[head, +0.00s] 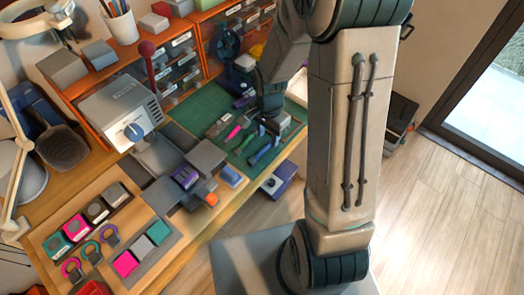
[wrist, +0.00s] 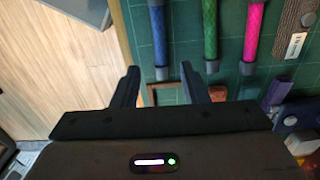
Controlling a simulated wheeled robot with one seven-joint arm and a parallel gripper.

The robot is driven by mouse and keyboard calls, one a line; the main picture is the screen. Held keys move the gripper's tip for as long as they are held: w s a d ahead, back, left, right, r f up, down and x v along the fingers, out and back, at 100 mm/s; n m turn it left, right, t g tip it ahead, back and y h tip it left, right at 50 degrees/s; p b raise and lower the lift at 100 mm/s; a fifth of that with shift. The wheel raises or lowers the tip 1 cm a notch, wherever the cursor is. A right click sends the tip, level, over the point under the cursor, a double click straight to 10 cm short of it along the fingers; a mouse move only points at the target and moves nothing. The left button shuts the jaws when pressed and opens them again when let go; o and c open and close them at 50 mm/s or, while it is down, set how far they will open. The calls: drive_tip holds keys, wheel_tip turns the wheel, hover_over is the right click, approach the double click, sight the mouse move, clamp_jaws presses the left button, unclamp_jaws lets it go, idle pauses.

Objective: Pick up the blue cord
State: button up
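The blue cord (wrist: 157,32) lies straight on the green cutting mat (wrist: 136,35) in the wrist view, with a dark grey end piece. My gripper (wrist: 160,69) is open, its two dark fingers apart on either side of that end piece. I see no contact between finger and cord. The green cord (wrist: 210,28) lies just right of the blue one, in front of the right finger. The pink cord (wrist: 255,30) lies further right. In the head view my gripper (head: 270,122) is over the mat, and my arm partly hides that area.
A brown braided piece (wrist: 293,27) with a tag lies right of the pink cord. In the head view a grey box with a blue knob (head: 122,113) stands left of the mat. Orange drawers (head: 185,75) stand behind. The wooden floor (head: 470,220) at right is clear.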

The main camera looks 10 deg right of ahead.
sight(268, 145)
drive_tip(key=shift+w+f, duration=0.1)
drive_tip(key=shift+f, duration=2.1)
clamp_jaws()
drive_tip(key=shift+r, duration=0.1)
